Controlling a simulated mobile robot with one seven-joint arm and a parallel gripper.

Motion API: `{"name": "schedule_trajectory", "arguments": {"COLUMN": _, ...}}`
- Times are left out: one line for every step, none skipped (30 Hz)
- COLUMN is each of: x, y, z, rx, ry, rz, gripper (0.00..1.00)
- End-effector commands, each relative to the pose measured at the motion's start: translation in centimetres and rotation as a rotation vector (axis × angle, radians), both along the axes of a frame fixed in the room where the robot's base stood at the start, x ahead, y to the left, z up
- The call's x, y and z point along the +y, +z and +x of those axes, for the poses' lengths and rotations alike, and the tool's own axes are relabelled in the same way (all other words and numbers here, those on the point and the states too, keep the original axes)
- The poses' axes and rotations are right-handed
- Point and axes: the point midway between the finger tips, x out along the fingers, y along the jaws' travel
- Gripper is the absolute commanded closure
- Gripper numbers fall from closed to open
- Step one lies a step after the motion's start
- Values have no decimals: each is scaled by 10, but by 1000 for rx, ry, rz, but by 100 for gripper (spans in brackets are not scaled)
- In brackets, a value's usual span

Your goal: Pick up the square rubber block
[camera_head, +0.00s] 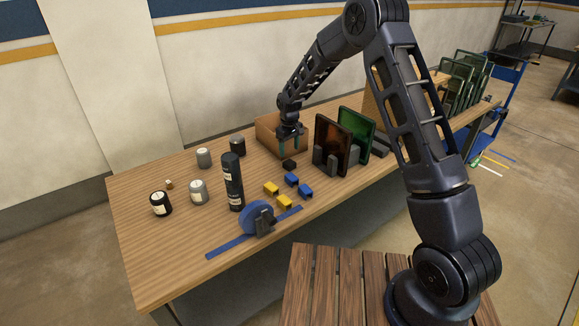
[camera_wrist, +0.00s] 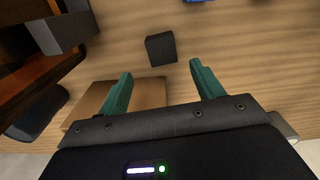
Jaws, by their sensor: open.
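The square rubber block, small and black, lies on the wooden table in the head view (camera_head: 289,164). In the wrist view the block (camera_wrist: 161,49) lies on the bare wood, beyond the fingertips and roughly between their lines. My gripper (camera_head: 290,146) hangs over the table beside the cardboard box, above and behind the block. Its two teal fingers show in the wrist view (camera_wrist: 161,69), apart and empty. The gap to the block is clear, and nothing touches it.
An open cardboard box (camera_head: 268,136) stands behind my gripper. Dark holders with an amber panel (camera_head: 332,145) and a green panel (camera_head: 357,134) stand to the right.

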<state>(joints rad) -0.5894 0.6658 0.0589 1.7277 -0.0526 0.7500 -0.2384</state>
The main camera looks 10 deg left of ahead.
Motion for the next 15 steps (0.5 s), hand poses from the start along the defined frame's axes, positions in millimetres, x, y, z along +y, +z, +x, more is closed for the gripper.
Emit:
{"name": "schedule_trajectory", "arguments": {"x": 0, "y": -6, "z": 0, "rx": 1, "ry": 0, "rz": -1, "gripper": 34}}
{"name": "schedule_trajectory", "arguments": {"x": 0, "y": -8, "z": 0, "rx": 1, "ry": 0, "rz": -1, "gripper": 34}}
{"name": "schedule_trajectory", "arguments": {"x": 0, "y": -10, "z": 0, "rx": 0, "ry": 0, "rz": 0, "gripper": 34}}
{"name": "schedule_trajectory", "arguments": {"x": 0, "y": -11, "z": 0, "rx": 0, "ry": 0, "rz": 0, "gripper": 34}}
{"name": "schedule_trajectory", "arguments": {"x": 0, "y": -13, "z": 0, "rx": 0, "ry": 0, "rz": 0, "gripper": 34}}
{"name": "schedule_trajectory", "arguments": {"x": 0, "y": -14, "z": -1, "rx": 0, "ry": 0, "rz": 0, "gripper": 34}}
{"name": "schedule_trajectory", "arguments": {"x": 0, "y": -16, "z": -1, "rx": 1, "ry": 0, "rz": -1, "gripper": 34}}
{"name": "schedule_trajectory", "arguments": {"x": -1, "y": -19, "z": -2, "rx": 1, "ry": 0, "rz": -1, "gripper": 34}}
{"name": "schedule_trajectory", "arguments": {"x": -1, "y": -23, "z": -3, "rx": 1, "ry": 0, "rz": -1, "gripper": 34}}
{"name": "schedule_trajectory", "arguments": {"x": -1, "y": -27, "z": -4, "rx": 1, "ry": 0, "rz": -2, "gripper": 34}}
{"name": "schedule_trajectory", "arguments": {"x": -1, "y": -31, "z": -4, "rx": 2, "ry": 0, "rz": -2, "gripper": 34}}
{"name": "schedule_trajectory", "arguments": {"x": -1, "y": -36, "z": -6, "rx": 2, "ry": 0, "rz": -2, "gripper": 34}}
{"name": "schedule_trajectory", "arguments": {"x": -1, "y": -40, "z": -6, "rx": 1, "ry": 0, "rz": -2, "gripper": 34}}
{"name": "schedule_trajectory", "arguments": {"x": -2, "y": -45, "z": -7, "rx": 1, "ry": 1, "rz": -2, "gripper": 34}}
{"name": "schedule_trajectory", "arguments": {"x": -2, "y": -51, "z": -7, "rx": 2, "ry": 0, "rz": -2, "gripper": 34}}
